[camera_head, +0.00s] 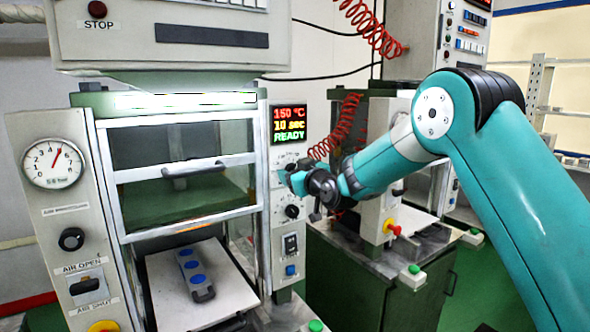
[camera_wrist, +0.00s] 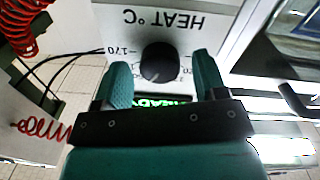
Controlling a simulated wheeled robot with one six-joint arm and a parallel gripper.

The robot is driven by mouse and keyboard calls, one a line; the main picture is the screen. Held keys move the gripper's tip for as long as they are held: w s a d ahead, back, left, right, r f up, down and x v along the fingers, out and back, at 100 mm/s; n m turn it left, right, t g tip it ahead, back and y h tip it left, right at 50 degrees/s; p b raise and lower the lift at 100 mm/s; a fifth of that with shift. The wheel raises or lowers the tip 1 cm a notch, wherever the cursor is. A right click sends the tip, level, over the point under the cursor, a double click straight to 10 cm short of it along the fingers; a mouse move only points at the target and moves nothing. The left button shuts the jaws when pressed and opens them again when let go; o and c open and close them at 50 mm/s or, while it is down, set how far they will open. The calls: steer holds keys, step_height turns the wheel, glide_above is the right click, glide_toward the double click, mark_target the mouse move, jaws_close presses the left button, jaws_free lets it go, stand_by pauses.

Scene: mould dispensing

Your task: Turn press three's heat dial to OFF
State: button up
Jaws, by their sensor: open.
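The heat dial (camera_wrist: 158,62) is a round black knob on a pale panel. The wrist view shows it upside down under the "HEAT °C" label (camera_wrist: 163,22), with a 170 mark to its left. Its pointer is too small to read surely. My gripper (camera_wrist: 163,76) is open, with one teal finger on each side of the dial in the picture; I cannot tell whether they touch it. In the head view my gripper (camera_head: 285,180) is at the press's control panel and hides the dial. The display (camera_head: 290,125) reads 150 °C, 10 sec, READY. No press number is legible.
A second black knob (camera_head: 292,211), a switch (camera_head: 290,243) and a blue button (camera_head: 291,270) sit lower on the panel. The press window (camera_head: 185,170) is left of it. Another press (camera_head: 375,200) and red coiled hoses (camera_head: 372,30) are to the right.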

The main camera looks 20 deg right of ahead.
steer(key=c, duration=0.9)
steer(key=shift+f+b, duration=0.1)
steer(key=shift+b, duration=0.35)
